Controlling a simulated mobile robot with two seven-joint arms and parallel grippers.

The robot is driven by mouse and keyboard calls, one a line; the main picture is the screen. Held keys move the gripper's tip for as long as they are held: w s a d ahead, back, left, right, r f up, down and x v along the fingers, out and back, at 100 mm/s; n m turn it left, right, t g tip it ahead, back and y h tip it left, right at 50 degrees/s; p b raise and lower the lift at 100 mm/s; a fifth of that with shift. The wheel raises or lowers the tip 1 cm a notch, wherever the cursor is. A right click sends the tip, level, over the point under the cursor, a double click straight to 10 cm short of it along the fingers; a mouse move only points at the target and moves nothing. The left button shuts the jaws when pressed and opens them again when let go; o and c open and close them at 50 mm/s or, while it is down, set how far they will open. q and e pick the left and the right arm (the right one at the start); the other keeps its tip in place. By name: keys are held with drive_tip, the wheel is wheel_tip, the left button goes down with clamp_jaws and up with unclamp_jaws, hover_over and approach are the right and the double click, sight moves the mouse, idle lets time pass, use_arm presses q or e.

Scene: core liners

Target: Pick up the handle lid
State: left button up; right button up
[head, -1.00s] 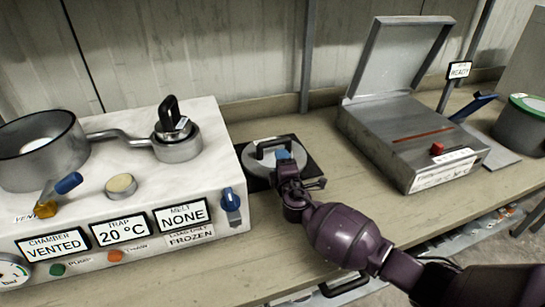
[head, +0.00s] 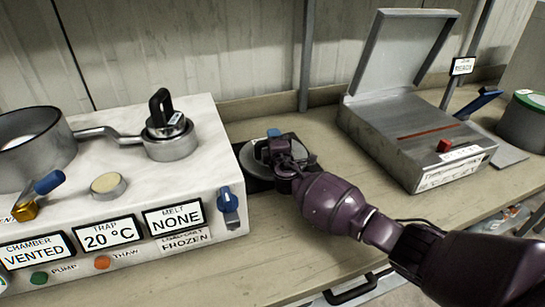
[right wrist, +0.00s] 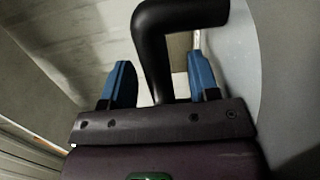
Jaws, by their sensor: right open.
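The handle lid (head: 246,158), a grey disc, lies on a black square mat (head: 252,184) right of the white console. My right gripper (head: 272,146) is over it and hides most of the lid and its handle. In the right wrist view the black bent handle (right wrist: 152,50) shows between the two blue fingertips of my right gripper (right wrist: 160,82), beside the grey lid face (right wrist: 232,65). The fingers are open, with a gap seen on the left side of the handle. My left gripper is not in view.
The white console (head: 120,170) with a pot (head: 35,150) and a small black-handled vessel (head: 168,140) stands close on the left. An open grey box (head: 410,140) stands to the right.

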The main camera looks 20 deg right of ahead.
drive_tip(key=shift+w, duration=0.25)
clamp_jaws()
idle(0.5)
idle(0.8)
drive_tip(key=shift+r, duration=0.2)
